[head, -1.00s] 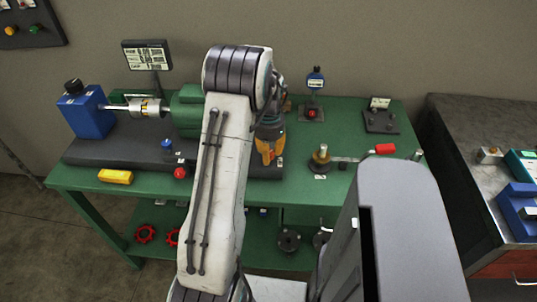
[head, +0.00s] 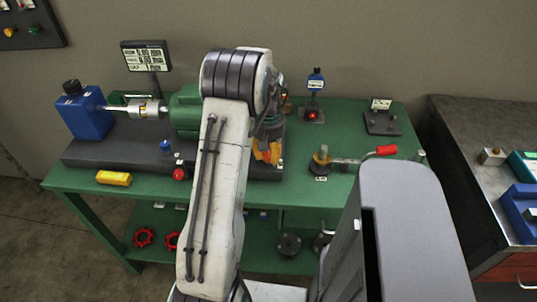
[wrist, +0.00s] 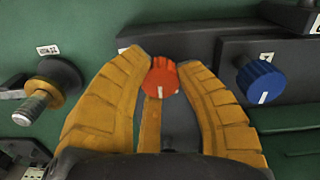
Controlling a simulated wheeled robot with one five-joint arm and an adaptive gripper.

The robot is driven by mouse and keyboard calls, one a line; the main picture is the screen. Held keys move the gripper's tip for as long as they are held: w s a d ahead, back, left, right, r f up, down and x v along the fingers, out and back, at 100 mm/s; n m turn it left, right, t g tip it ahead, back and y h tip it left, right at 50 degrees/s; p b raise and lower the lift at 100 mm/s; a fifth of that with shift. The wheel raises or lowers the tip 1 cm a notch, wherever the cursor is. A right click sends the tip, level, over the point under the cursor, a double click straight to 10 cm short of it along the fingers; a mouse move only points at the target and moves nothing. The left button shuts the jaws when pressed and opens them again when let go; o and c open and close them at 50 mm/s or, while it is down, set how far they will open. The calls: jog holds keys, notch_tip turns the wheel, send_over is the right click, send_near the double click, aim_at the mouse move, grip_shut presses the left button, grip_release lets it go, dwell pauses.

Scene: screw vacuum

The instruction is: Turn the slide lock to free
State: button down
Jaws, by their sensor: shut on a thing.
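In the wrist view a small red-orange knob (wrist: 161,78) with a pale mark on its lower edge sits between the tips of my two yellow fingers. My gripper (wrist: 162,84) is shut on this knob. No readable label shows whether it is the slide lock, and its stem is partly hidden. In the head view my gripper (head: 268,153) is low at the right end of the dark machine base (head: 110,152). My arm hides part of the machine there, and the gripped knob cannot be made out in that view.
A blue knob (wrist: 261,81) with a white mark stands right of my fingers. In the head view a red-handled lever (head: 386,151) lies right of my gripper on the green bench (head: 230,186). A lamp (head: 312,115) glows red behind.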

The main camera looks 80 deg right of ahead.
aim_at(268, 153)
jog(key=shift+f+n, duration=0.1)
jog(key=shift+n, duration=0.5)
jog(key=c, duration=0.8)
grip_release()
jog(key=shift+c, duration=0.2)
notch_tip(268, 153, up, 12)
dwell(0.7)
